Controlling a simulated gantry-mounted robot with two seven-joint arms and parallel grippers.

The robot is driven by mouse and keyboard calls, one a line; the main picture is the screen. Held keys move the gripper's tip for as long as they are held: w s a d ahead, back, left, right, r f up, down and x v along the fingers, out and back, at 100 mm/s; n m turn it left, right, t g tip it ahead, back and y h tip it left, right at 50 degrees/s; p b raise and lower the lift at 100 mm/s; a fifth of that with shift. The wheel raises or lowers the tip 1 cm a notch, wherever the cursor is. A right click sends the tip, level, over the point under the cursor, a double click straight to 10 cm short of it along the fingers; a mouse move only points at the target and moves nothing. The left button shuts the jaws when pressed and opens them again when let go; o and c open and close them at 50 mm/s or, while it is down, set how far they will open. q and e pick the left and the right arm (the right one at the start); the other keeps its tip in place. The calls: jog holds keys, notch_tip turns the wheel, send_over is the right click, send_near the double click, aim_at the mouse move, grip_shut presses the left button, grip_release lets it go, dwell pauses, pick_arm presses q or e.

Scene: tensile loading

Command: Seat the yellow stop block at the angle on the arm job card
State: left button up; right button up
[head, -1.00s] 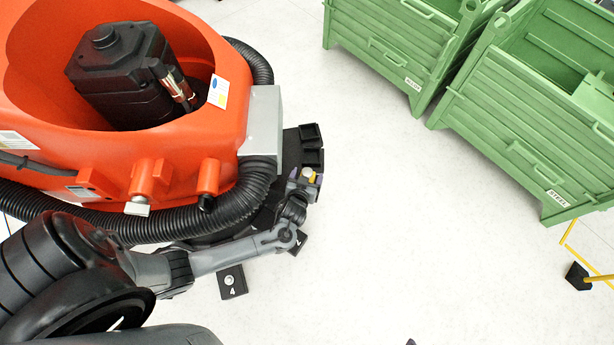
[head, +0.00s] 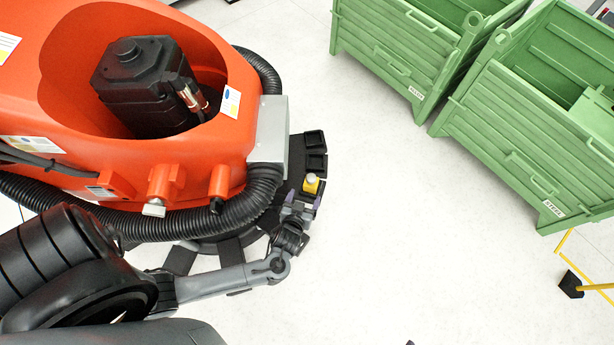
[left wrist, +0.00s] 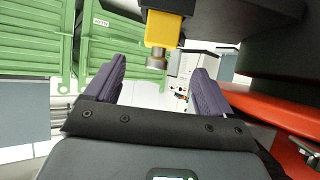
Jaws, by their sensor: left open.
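The yellow stop block (head: 311,184), with a pale round knob, sits at the black slotted ring (head: 314,162) around the orange arm's base. In the left wrist view the block (left wrist: 163,30) is ahead of the fingers, its metal knob pointing towards my gripper. My left gripper (head: 302,199) is open just below the block in the head view. Its purple fingers stand apart in the left wrist view (left wrist: 160,72), with nothing clamped between them. I cannot tell whether the block is fully seated. My right gripper is not in view. I cannot identify the job card.
The orange machine arm (head: 120,185) with its black hose (head: 255,195) crowds the left. A white label (head: 230,102) is on its housing. Green bins (head: 400,50) (head: 530,130) stand at the right, with a yellow frame (head: 590,287) below. The floor between is clear.

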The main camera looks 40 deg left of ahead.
pick_arm(q)
jog(key=s+d+r+m+g+h, duration=0.2)
jog(key=s+r, duration=0.4)
jog(key=r, duration=0.3)
jog(key=s+d+r+m+g+h, duration=0.2)
jog(key=s+r+m+g, duration=0.3)
jog(key=r, duration=0.4)
jog(key=shift+s+d+r+m+h, duration=0.2)
jog(key=shift+s+r+m+h, duration=0.15)
jog(key=shift+s+h, duration=0.55)
